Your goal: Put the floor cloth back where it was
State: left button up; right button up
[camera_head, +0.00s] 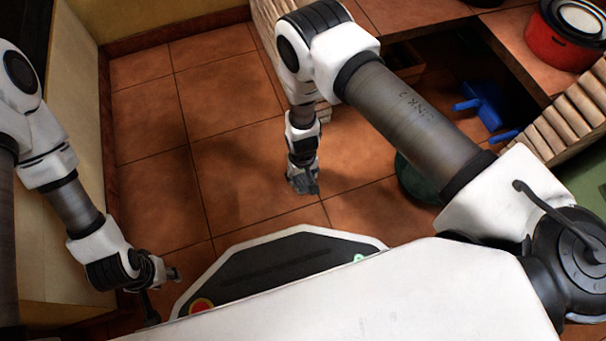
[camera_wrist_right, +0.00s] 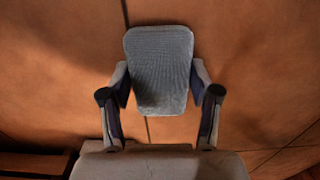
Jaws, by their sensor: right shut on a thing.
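The floor cloth (camera_wrist_right: 160,70) is a folded grey-blue pad with a ribbed surface in the right wrist view. My right gripper (camera_wrist_right: 160,98) is shut on it, one finger at each side. In the head view the right gripper (camera_head: 303,183) hangs over the tiled floor, with the cloth small and grey at its tip. The height of the cloth above the floor cannot be told. My left gripper (camera_head: 163,294) is at the lower left with its fingers apart, empty, beside my base.
A dark green round container (camera_head: 416,182) stands on the floor, partly behind my right arm. A blue object (camera_head: 486,104) lies in the dark opening under the brick counter. A red pot (camera_head: 562,42) stands on the counter top. The tiled floor (camera_head: 150,130) on the left is clear.

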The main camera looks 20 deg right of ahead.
aim_at(303, 176)
jog(key=shift+c, duration=0.5)
jog(key=shift+f, duration=0.2)
jog(key=o, duration=1.1)
jog(key=shift+r, duration=0.1)
notch_tip(303, 176, up, 12)
jog(key=p, duration=1.2)
jog(key=shift+r, duration=0.15)
